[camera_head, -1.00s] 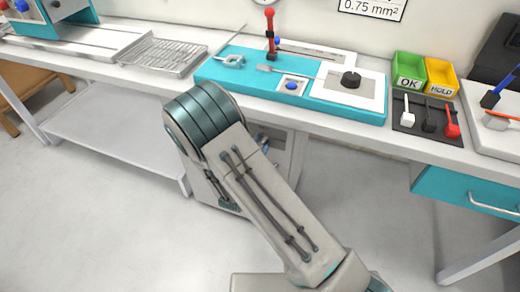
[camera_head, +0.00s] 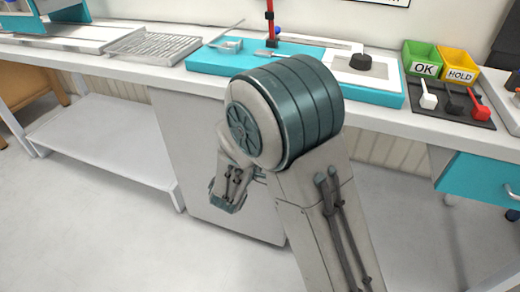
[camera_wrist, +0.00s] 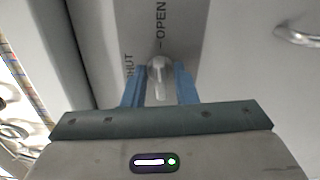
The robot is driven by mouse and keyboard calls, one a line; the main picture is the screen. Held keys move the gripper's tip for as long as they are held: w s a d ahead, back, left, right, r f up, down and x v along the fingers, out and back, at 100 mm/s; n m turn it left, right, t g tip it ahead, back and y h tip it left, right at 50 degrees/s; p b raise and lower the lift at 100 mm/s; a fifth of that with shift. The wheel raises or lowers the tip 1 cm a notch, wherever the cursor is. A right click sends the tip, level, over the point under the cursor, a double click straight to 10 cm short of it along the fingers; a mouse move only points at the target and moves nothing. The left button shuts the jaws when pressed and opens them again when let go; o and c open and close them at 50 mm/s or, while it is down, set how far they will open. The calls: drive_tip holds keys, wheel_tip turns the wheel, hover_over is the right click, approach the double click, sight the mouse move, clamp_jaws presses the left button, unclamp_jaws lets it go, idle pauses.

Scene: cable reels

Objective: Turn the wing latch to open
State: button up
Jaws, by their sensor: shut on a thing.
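The wing latch (camera_wrist: 159,75) is a pale metal knob with a narrow wing on a grey panel, near the middle of the wrist view. The word OPEN (camera_wrist: 160,25) is printed beyond it and the word SHUT (camera_wrist: 129,67) to its left. The wing lies roughly in line with the OPEN mark. My gripper (camera_wrist: 159,85) has its two blue fingers on either side of the wing and is shut on it. In the head view, my arm hides the latch and my fingertips.
A bench carries a teal fixture (camera_head: 205,64), a wire rack (camera_head: 153,45), a green OK bin (camera_head: 422,60) and a yellow HOLD bin (camera_head: 459,67). The grey cabinet (camera_head: 190,150) stands below it. A metal handle (camera_wrist: 297,36) shows at right in the wrist view.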

drive_tip(key=shift+f+m+b, duration=0.15)
drive_tip(key=shift+m+b, duration=0.35)
drive_tip(key=shift+b, duration=0.3)
drive_tip(key=o, duration=0.7)
drive_tip(key=shift+c, duration=0.2)
drive_tip(key=p+v, duration=0.1)
drive_tip(key=v, duration=1.2)
drive_tip(key=shift+s+r, duration=0.2)
drive_tip(key=shift+s, duration=0.2)
